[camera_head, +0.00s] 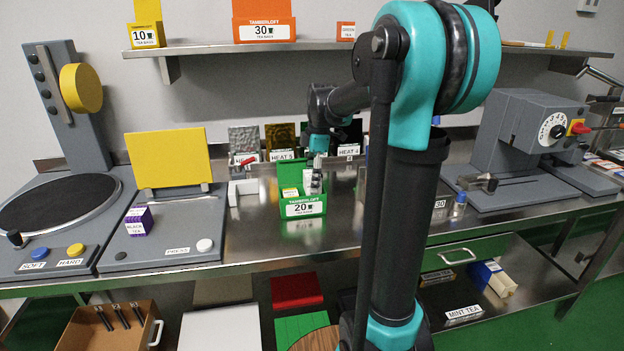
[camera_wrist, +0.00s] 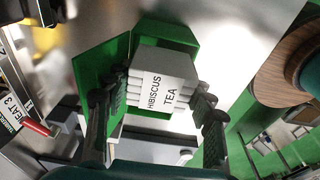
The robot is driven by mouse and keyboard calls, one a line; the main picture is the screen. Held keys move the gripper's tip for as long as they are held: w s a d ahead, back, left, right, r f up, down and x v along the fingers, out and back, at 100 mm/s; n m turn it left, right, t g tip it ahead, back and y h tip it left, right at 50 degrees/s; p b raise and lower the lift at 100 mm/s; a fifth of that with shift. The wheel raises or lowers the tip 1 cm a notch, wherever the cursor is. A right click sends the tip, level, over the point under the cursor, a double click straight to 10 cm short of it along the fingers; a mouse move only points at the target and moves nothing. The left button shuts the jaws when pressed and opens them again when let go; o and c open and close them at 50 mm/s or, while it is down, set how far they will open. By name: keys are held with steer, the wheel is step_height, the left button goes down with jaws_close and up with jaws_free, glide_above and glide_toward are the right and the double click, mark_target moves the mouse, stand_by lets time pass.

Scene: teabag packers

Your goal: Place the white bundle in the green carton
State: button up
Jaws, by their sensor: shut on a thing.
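The green carton (camera_head: 303,209) stands open on the steel counter, with a "20" label on its front and its green lid raised behind. My gripper (camera_head: 316,182) points down at the carton's right side. In the wrist view its fingers (camera_wrist: 158,97) are shut on both sides of the white bundle (camera_wrist: 165,72), a stack labelled "HIBISCUS TEA". Green carton walls (camera_wrist: 166,33) show around the bundle, which is at the carton's opening. I cannot tell whether it touches the bottom.
A yellow-plated press (camera_head: 168,158) with a purple box (camera_head: 139,220) is to the left. A grey dial machine (camera_head: 530,135) is to the right. A shelf (camera_head: 350,47) runs above. The counter front is clear.

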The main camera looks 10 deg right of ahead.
steer(key=shift+f, duration=0.55)
steer(key=o, duration=0.9)
steer(key=shift+c, duration=0.2)
step_height(320, 180, up, 13)
steer(key=d, duration=0.1)
steer(key=shift+d, duration=0.25)
